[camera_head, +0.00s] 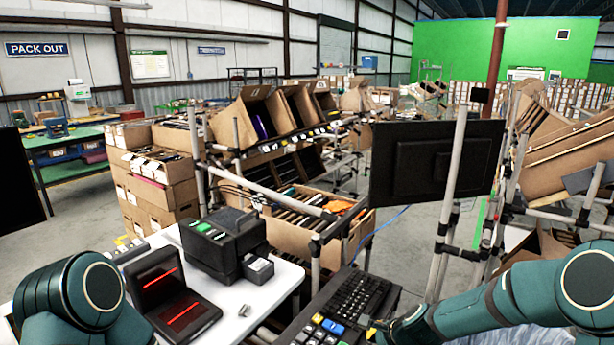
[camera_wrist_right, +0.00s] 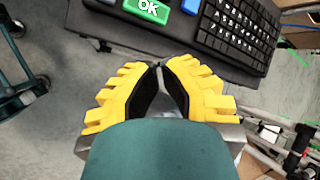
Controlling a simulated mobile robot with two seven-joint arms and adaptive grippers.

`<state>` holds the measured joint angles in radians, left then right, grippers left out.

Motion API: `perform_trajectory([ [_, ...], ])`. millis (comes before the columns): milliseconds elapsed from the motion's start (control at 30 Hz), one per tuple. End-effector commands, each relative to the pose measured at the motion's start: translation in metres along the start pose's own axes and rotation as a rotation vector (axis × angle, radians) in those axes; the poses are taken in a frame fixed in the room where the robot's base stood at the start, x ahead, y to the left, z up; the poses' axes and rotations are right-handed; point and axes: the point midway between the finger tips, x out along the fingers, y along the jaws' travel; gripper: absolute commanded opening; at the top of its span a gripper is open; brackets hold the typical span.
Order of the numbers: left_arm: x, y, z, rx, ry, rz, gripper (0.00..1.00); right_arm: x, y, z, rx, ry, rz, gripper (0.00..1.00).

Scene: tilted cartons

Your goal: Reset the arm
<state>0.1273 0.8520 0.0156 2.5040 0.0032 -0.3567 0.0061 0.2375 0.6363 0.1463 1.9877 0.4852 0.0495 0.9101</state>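My right arm (camera_head: 470,310) reaches in from the right in the head view. Its gripper (camera_head: 373,331) is at the lower edge of the keyboard (camera_head: 350,300). In the right wrist view its yellow fingers (camera_wrist_right: 158,68) come together at the tips with nothing seen between them. They point toward a green OK key (camera_wrist_right: 147,10) and the dark keyboard tray. My left arm (camera_head: 75,300) shows as a bent teal joint at the lower left. Its gripper is out of view.
A white table (camera_head: 270,290) carries a black printer (camera_head: 225,243) and a dark device with red lines (camera_head: 172,292). A monitor (camera_head: 430,165) on a pole stands behind the keyboard. Racks with tilted cartons (camera_head: 250,120) stand beyond. Grey floor lies at the left.

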Motion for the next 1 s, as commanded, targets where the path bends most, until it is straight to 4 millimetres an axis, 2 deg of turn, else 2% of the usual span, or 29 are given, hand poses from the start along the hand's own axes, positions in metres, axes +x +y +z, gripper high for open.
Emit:
perform_trajectory([
  [33, 0.0, 0.0, -0.001, 0.0, 0.002, 0.0, 0.97, 0.012, 0.034, 0.001, -0.108, 0.008, 0.055, 0.0],
  [167, 0.0, 0.0, -0.001, 0.0, 0.002, 0.0, 0.97, 0.027, 0.101, 0.002, -0.43, 0.011, 0.149, 0.0],
  [300, 0.0, -0.001, -0.001, -0.001, 0.002, -0.001, 0.97, 0.032, 0.181, 0.007, -0.828, -0.042, 0.248, 0.0],
  [400, 0.0, 0.0, -0.001, 0.0, 0.001, 0.0, 0.97, 0.027, 0.23, 0.013, -1.087, -0.108, 0.292, 0.0],
  [500, 0.0, 0.0, -0.001, 0.0, 0.001, 0.0, 0.97, 0.02, 0.262, 0.018, -1.269, -0.167, 0.31, 0.0],
  [600, 0.0, 0.0, -0.001, 0.0, 0.002, 0.0, 0.97, 0.016, 0.278, 0.021, -1.364, -0.202, 0.315, 0.0],
  [667, 0.0, 0.0, -0.001, 0.0, 0.002, 0.0, 0.97, 0.015, 0.282, 0.022, -1.39, -0.212, 0.315, 0.0],
  [1000, 0.0, 0.0, -0.001, 0.0, 0.002, 0.0, 0.97, 0.014, 0.282, 0.022, -1.395, -0.212, 0.314, 0.0],
])
